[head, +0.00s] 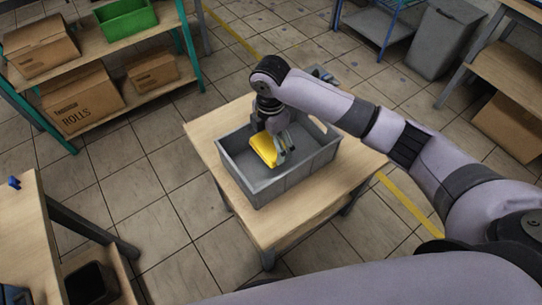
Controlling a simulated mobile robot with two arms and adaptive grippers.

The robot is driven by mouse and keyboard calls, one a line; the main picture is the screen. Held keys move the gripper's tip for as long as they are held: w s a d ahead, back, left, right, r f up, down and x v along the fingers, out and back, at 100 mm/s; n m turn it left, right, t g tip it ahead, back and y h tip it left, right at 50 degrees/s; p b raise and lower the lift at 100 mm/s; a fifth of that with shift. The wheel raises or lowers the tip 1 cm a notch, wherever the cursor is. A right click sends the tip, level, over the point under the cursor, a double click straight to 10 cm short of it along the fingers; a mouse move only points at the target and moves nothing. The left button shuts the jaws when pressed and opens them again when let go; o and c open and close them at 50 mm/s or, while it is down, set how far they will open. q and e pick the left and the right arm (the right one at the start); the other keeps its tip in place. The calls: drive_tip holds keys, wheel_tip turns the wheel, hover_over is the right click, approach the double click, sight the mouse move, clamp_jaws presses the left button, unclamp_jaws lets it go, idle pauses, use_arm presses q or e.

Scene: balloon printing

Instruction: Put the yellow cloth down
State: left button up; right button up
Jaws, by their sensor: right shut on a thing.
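The yellow cloth (264,149) shows as a small folded patch inside the grey bin (238,182). My right gripper (279,150) reaches down into the bin and is shut on the cloth. The gripper hides part of the cloth, and I cannot tell whether the cloth touches the bin floor. My left gripper is not in view.
The bin stands on a small wooden table (203,135), with bare tabletop around it. A shelf with cardboard boxes (81,101) and a green crate (126,19) is at the upper left. A grey container (444,38) stands at the upper right. Tiled floor surrounds the table.

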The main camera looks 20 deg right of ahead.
sight(270, 144)
wheel_tip(270, 144, down, 8)
drive_tip(key=shift+f, duration=0.1)
idle(0.4)
drive_tip(key=shift+f, duration=0.15)
drive_tip(key=o, duration=0.8)
drive_tip(key=shift+c, duration=0.2)
wheel_tip(270, 144, up, 12)
drive_tip(key=shift+r, duration=0.2)
